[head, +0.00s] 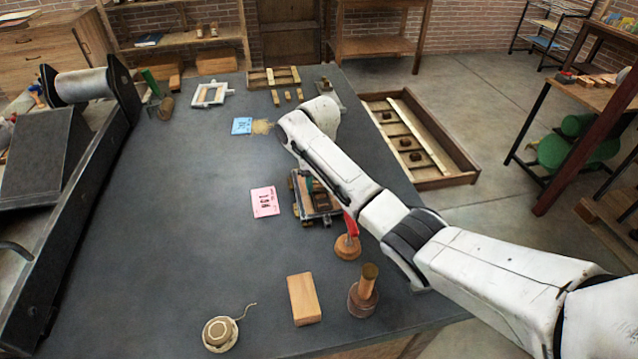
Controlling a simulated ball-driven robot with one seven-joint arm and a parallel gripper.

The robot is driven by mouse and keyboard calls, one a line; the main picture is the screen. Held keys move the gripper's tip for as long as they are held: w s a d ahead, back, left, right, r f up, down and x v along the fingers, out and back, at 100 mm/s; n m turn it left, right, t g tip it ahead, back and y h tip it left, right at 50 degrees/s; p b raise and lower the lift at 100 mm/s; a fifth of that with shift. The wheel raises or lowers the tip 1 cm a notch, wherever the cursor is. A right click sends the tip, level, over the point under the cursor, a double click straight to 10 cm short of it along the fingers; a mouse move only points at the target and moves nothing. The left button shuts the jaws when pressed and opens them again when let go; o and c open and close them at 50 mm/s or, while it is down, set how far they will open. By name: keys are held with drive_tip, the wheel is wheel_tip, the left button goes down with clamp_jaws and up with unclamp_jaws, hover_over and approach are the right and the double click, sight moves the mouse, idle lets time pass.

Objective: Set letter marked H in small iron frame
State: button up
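A small dark frame-like assembly (299,200) with brass-coloured parts sits on the dark table, partly hidden behind my white arm. I cannot be sure that it is the small iron frame. A pale metal frame (210,95) with a side handle lies at the back left of the table. Several small wooden blocks (288,96) lie in front of a wooden tray (257,79) at the back. No letter marked H can be read on any piece. My arm crosses the right side of the table, and its bulk hides my gripper, so its fingers do not show.
A pink card (265,202) and a blue card (242,126) lie mid-table. A roller press (83,85) bounds the left; centre-left is clear.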

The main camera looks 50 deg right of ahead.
sight(319, 186)
drive_tip(key=shift+o, duration=1.3)
drive_tip(key=shift+s+a+f, duration=0.15)
drive_tip(key=shift+s+f, duration=0.05)
drive_tip(key=shift+f, duration=0.6)
drive_tip(key=shift+r, duration=0.4)
drive_tip(key=r+p, duration=0.1)
drive_tip(key=r, duration=0.4)
drive_tip(key=r+p, duration=0.1)
drive_tip(key=r, duration=0.5)
drive_tip(key=shift+w+d+p, duration=0.2)
drive_tip(key=shift+p, duration=0.2)
drive_tip(key=shift+r+p, duration=0.7)
drive_tip(key=shift+r, duration=0.15)
